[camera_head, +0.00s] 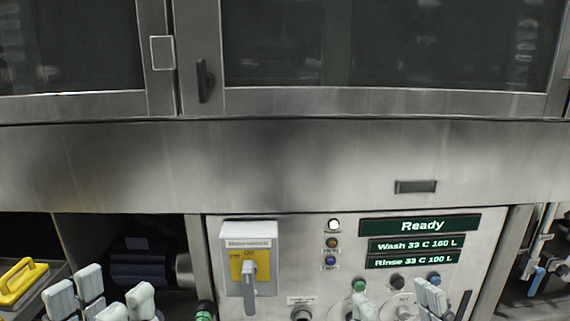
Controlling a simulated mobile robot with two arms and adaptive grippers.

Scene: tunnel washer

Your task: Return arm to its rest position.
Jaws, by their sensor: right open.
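My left gripper (100,299) shows at the lower left edge of the head view. Its pale fingertips stand apart with nothing seen between them. My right gripper (398,303) shows at the lower edge, right of centre, in front of the control panel (300,262). Its pale fingertips are apart, with part of the panel visible between them. Both arms behind the fingers are cut off by the frame's lower edge. I cannot tell whether the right fingertips touch the panel.
The washer's steel front (290,165) spans the view, with a dark door handle (204,80) above. The panel carries a yellow-plated main switch (249,270), several buttons and a lit "Ready" display (420,225). A yellow-handled object (22,280) lies at far left.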

